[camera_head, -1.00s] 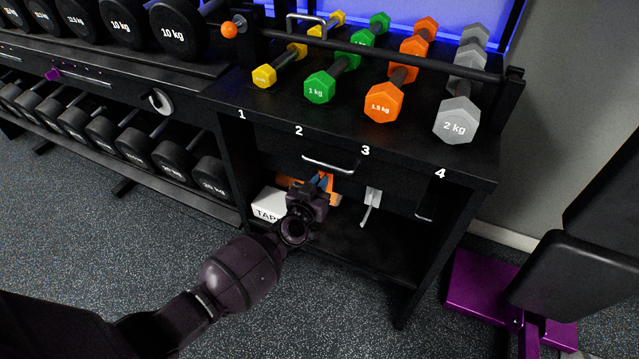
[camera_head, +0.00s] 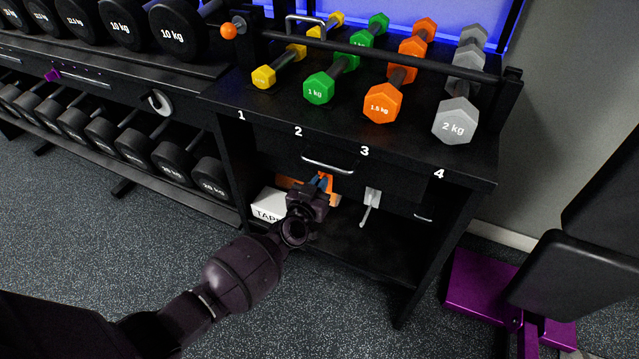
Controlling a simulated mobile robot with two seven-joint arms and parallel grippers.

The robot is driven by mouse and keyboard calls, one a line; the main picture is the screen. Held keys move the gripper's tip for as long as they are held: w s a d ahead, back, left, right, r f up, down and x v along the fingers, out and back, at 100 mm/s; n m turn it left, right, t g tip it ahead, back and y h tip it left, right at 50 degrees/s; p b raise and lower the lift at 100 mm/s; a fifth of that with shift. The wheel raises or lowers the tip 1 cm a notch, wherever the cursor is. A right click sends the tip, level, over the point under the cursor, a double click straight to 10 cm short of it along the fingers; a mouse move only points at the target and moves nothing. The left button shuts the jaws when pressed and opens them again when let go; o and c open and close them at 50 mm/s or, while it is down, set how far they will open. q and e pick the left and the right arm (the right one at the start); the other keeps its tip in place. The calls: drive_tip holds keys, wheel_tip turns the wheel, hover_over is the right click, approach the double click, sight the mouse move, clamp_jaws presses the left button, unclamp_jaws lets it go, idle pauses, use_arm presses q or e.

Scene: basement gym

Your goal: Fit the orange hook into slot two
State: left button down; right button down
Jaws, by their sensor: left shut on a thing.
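My left gripper (camera_head: 320,186) is shut on the orange hook (camera_head: 328,180), under the front of the black bench top. The gripper and wrist hide most of the hook, so I cannot tell whether it touches the rail or sits in a slot. The white number 2 (camera_head: 298,132) is on the bench top's front edge, up and left of the gripper. Slot two itself cannot be made out. A white hook (camera_head: 370,208) hangs below number 3 (camera_head: 364,151), to the right of the gripper. My right gripper is out of view.
A silver handle (camera_head: 328,164) sits just above the gripper. A white box marked TAPE (camera_head: 268,206) stands on the lower shelf to its left. Orange pieces show behind the gripper. Dumbbells stand on the bench top (camera_head: 220,97). A purple-based bench (camera_head: 480,290) is at right.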

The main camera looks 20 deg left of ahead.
use_arm(q)
drive_tip(key=c, duration=1.2)
unclamp_jaws()
drive_tip(key=shift+o, duration=0.2)
drive_tip(key=s+p, duration=0.3)
drive_tip(key=s, duration=0.7)
drive_tip(key=shift+s+a, duration=0.15)
drive_tip(key=shift+s, duration=0.25)
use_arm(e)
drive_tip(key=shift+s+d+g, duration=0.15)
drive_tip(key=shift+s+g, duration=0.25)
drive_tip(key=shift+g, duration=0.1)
use_arm(q)
drive_tip(key=shift+r, duration=0.1)
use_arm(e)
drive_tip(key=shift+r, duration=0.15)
